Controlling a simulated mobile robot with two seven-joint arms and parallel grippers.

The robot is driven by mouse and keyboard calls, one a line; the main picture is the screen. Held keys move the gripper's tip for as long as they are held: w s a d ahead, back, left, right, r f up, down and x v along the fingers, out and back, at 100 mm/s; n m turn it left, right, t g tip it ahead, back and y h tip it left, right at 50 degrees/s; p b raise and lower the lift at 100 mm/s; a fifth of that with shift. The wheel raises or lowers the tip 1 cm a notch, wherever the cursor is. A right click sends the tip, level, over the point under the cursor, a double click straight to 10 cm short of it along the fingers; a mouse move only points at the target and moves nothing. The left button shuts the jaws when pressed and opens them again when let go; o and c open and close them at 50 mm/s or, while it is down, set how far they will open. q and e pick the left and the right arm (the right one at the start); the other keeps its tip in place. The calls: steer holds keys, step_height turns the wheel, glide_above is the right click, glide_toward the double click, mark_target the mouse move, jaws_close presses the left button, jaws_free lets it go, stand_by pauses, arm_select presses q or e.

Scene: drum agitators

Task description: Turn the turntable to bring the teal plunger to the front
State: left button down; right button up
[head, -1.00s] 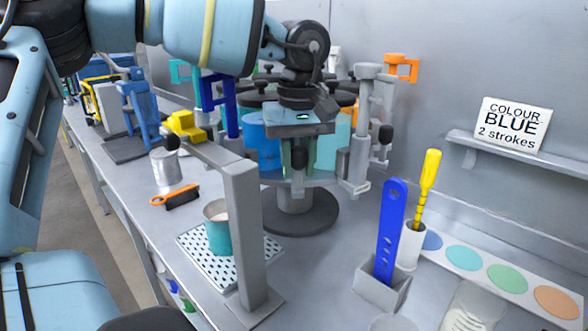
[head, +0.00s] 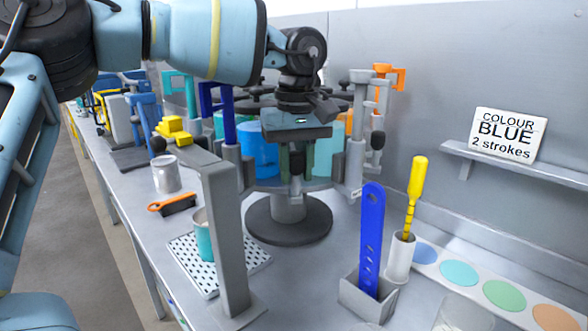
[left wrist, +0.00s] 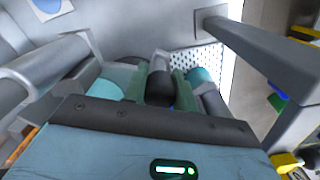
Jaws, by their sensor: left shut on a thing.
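The turntable (head: 288,213) stands on a round dark base and carries coloured drums, including a blue drum (head: 257,150) and a teal drum (head: 327,155). The teal plunger (head: 178,84) is at the left back, its handle beyond the dark blue plunger (head: 213,98). An orange plunger (head: 388,76) is at the right back. My left gripper (head: 297,160) is at the turntable's front, its green fingers shut on a dark knob (left wrist: 160,88), which shows between them in the left wrist view. The arm hides part of the turntable's top. My right gripper is not in view.
A grey post (head: 224,240) with an arm stands at the front left beside a perforated tray (head: 183,255) holding a teal cup (head: 203,238). A blue paddle (head: 371,240) stands in a holder at the right. A sign (head: 507,135) reads "COLOUR BLUE 2 strokes".

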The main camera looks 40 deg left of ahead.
arm_select(q)
steer(key=shift+r, duration=0.2)
steer(key=c, duration=1.1)
jaws_free()
steer(key=shift+f, duration=0.15)
steer(key=shift+r, duration=3.95)
